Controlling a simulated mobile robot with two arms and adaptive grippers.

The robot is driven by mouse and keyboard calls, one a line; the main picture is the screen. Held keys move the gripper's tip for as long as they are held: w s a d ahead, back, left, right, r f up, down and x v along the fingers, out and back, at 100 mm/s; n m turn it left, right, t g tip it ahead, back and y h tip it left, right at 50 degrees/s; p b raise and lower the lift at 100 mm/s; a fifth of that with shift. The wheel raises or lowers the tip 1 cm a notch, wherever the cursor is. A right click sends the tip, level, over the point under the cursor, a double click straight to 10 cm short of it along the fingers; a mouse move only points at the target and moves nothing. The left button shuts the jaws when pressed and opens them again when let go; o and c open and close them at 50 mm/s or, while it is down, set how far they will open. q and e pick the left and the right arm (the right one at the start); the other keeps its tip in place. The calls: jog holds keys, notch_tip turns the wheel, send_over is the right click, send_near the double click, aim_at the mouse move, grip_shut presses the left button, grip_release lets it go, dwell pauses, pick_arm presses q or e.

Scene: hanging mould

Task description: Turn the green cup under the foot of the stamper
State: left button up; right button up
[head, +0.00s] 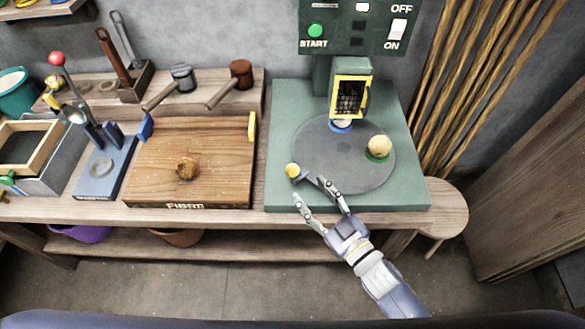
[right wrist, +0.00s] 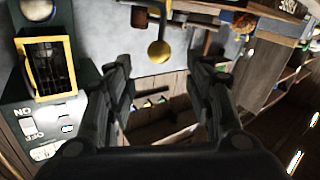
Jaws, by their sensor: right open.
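The green cup (head: 378,158) sits on the right side of the round grey turntable (head: 335,170), with a pale ball (head: 379,145) in it. The stamper (head: 350,97) has a yellow-framed window and stands over the turntable's back edge. A blue cup (head: 341,128) is under its foot, partly hidden. A yellow knob (head: 292,170) is at the turntable's front left rim. My right gripper (head: 311,189) is open and empty, just in front of the knob, apart from it. In the right wrist view the knob (right wrist: 158,50) shows between and beyond the open fingers. My left gripper is not visible.
A wooden board (head: 220,160) with a brown lump (head: 187,168) lies left of the machine's green base (head: 280,120). A control panel (head: 355,27) is above. A round stool (head: 445,207) is at right.

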aim_at(296, 175)
jog(key=x, duration=0.9)
jog(key=shift+w+a+p, duration=0.15)
jog(key=shift+w+p, duration=0.1)
jog(key=shift+p, duration=0.15)
grip_shut()
